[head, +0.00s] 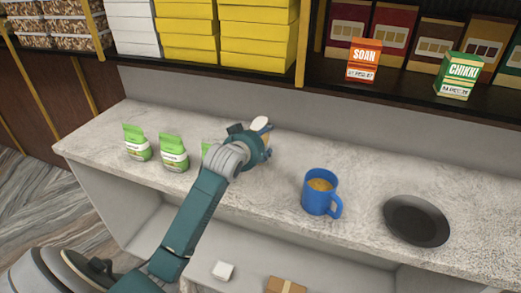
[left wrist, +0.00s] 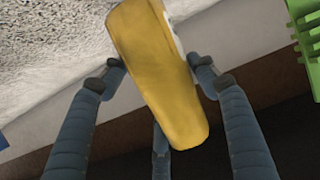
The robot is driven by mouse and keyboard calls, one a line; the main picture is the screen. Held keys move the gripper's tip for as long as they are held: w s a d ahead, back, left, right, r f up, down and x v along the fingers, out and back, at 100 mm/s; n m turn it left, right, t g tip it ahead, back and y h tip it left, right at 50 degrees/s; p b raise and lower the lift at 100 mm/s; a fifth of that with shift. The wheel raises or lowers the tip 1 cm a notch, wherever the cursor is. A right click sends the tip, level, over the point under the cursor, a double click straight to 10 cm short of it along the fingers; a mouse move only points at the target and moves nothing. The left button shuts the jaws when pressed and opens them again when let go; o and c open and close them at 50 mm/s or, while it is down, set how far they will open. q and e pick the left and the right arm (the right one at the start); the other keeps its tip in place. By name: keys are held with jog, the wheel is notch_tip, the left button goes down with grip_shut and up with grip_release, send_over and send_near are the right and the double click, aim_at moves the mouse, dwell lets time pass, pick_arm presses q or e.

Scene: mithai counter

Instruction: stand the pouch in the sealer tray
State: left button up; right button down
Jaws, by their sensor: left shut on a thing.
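My left gripper (head: 262,142) is above the counter, left of the blue mug. It is shut on a yellow, pouch-like thing (left wrist: 158,75), which hangs tilted between the fingers (left wrist: 160,78) in the left wrist view. In the head view the gripper mostly hides it; a pale end (head: 260,123) sticks out at the top. Green-and-white pouches stand on the counter at the left (head: 137,143) and beside it (head: 173,153); a third (head: 207,150) is partly hidden behind my left arm. I cannot make out a sealer tray. My right gripper is not in view.
A blue mug (head: 320,192) with yellowish contents and a dark round dish or opening (head: 416,221) are on the pale counter (head: 360,185). Boxes marked SOAN (head: 363,61) and CHIKKI (head: 458,75) stand on the back shelf. A green ribbed thing (left wrist: 306,35) shows at the wrist view's right edge.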

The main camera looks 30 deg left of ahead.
pick_arm(q)
jog(key=shift+f, duration=1.95)
jog(key=shift+f, duration=0.15)
jog(key=o, duration=0.9)
